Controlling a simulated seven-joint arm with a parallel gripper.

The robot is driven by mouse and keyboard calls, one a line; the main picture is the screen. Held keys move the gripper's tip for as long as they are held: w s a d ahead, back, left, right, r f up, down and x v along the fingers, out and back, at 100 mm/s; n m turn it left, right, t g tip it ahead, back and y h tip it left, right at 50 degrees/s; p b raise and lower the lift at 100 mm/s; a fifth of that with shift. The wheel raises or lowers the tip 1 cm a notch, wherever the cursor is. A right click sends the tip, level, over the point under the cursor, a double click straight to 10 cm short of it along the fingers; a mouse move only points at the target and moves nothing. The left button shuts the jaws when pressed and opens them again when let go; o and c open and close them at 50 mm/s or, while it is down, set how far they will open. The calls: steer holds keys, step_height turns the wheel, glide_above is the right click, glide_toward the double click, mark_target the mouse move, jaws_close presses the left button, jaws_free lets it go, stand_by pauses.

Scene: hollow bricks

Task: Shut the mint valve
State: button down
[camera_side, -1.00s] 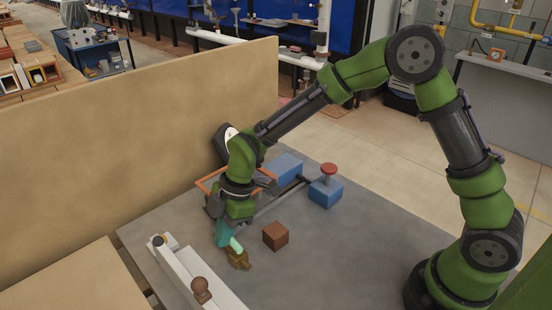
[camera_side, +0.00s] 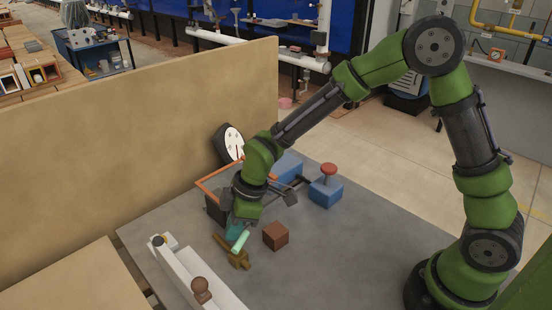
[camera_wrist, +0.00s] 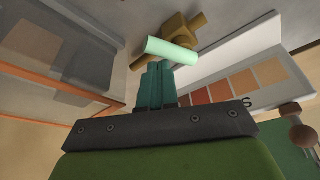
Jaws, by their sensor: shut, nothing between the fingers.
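The mint valve has a mint bar handle (camera_side: 240,241) on a brass body (camera_side: 238,259) low on the grey table. In the wrist view the mint handle (camera_wrist: 171,51) lies across the line of the brass pipe (camera_wrist: 183,29). My gripper (camera_side: 233,236) is just beside the handle, pointing down, with its teal fingers together and nothing between them. In the wrist view the fingertips (camera_wrist: 156,66) end close to the handle's near side. I cannot tell whether they touch it. Part of the brass body is hidden behind the handle.
A brown cube (camera_side: 275,236) sits right of the valve. A white rail with a brown knob (camera_side: 201,287) is in front. Behind are a blue block with a red button (camera_side: 328,170), an orange-rimmed bin (camera_side: 212,185) and a dial (camera_side: 231,142). A tan wall (camera_side: 130,140) closes the back.

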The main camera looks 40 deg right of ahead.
steer(key=shift+d, duration=0.15)
steer(key=shift+s, duration=0.1)
steer(key=shift+s+a, duration=0.5)
steer(key=shift+a, duration=0.3)
step_height(320, 180, up, 10)
steer(key=w, duration=0.1)
steer(key=shift+r, duration=0.15)
stand_by(0.5)
steer(key=shift+d, duration=0.1)
